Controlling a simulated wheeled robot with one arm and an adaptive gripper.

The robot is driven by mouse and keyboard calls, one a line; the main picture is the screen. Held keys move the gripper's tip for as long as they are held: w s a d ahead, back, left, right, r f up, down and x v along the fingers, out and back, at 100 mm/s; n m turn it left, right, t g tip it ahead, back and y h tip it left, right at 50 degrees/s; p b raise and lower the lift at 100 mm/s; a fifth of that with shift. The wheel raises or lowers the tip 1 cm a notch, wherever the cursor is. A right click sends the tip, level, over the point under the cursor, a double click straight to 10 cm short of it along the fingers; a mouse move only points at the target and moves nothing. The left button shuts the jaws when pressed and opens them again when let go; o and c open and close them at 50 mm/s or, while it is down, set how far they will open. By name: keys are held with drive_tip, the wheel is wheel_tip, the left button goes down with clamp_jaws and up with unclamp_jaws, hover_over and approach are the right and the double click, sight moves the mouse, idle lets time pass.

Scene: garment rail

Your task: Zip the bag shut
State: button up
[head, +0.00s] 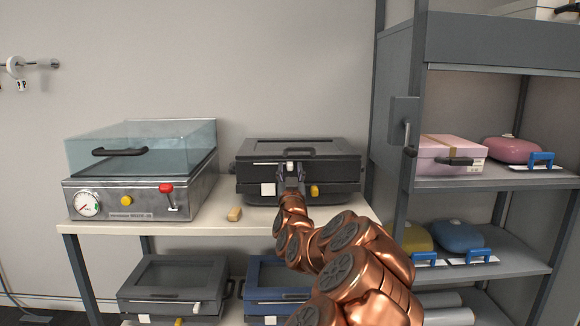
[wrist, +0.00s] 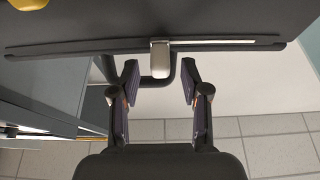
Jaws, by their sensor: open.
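The bag in front of my arm is a dark case (head: 335,172) on the table, with a top handle, a white tag and a yellow tag on its front. A zip track (wrist: 90,47) runs along its edge in the wrist view. The pale zip pull (wrist: 160,60) sits near the track's middle, and a whitish strip shows on one side of it. The pull also shows in the head view (head: 290,166). My gripper (wrist: 160,76) is open, with one finger on each side of the pull and gaps on both sides. In the head view my gripper (head: 290,182) is at the case's front and covers part of it.
A metal machine (head: 130,196) with a clear lid stands left on the table. A small tan block (head: 235,214) lies between them. Dark (head: 165,275) and blue (head: 262,280) cases are on the shelf below. A grey rack (head: 400,60) with colourful bags stands right.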

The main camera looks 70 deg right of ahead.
drive_tip(key=shift+x, duration=1.35)
drive_tip(key=shift+c, duration=0.4)
clamp_jaws()
